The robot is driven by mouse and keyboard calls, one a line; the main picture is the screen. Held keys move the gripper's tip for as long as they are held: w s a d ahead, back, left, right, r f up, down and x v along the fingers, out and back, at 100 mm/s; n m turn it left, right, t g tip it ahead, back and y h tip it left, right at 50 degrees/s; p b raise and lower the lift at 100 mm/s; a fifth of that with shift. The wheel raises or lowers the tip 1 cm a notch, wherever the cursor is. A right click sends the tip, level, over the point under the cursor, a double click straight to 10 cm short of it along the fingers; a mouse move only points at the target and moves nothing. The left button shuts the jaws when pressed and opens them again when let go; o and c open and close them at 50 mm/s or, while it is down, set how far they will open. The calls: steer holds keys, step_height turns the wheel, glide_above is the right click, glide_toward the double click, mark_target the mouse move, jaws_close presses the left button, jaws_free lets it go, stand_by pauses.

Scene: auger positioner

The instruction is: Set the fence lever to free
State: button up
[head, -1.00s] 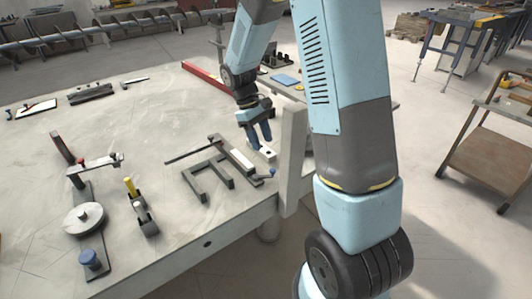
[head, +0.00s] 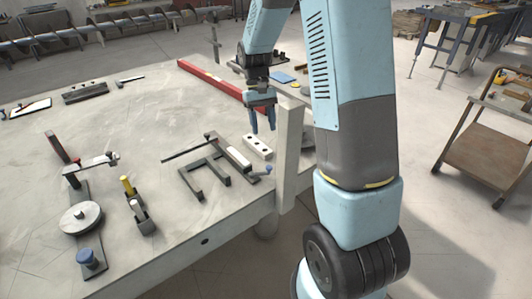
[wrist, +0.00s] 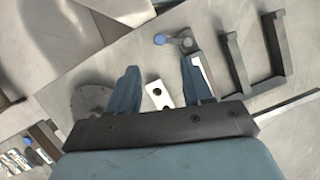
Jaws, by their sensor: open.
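The fence (head: 228,151) is a dark rail with a pale strip, joined to a dark open frame near the table's front right edge. A small lever with a blue knob (head: 267,169) sits at its right end. In the wrist view the lever (wrist: 173,41) lies beyond the fingertips, its blue knob left of its dark pivot. I cannot read any lever markings. My gripper (head: 263,120) is open and empty, above the table behind the fence. In the wrist view its fingers (wrist: 158,76) point toward the lever, apart from it.
A white block with dark holes (head: 257,147) lies below my gripper. A pale upright post (head: 288,155) stands at the table edge, right of the lever. A yellow-handled clamp (head: 139,208) and a stand with a round disc (head: 81,218) are to the left.

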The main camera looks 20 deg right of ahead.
steer(key=d+m+y, duration=0.2)
steer(key=d+m, duration=0.1)
steer(key=m, duration=0.4)
glide_toward(269, 167)
steer(key=shift+y, duration=0.3)
steer(key=x, duration=0.8)
steer(key=shift+d+f, duration=0.1)
steer(key=shift+d, duration=0.25)
steer(key=shift+c, duration=0.4)
jaws_close()
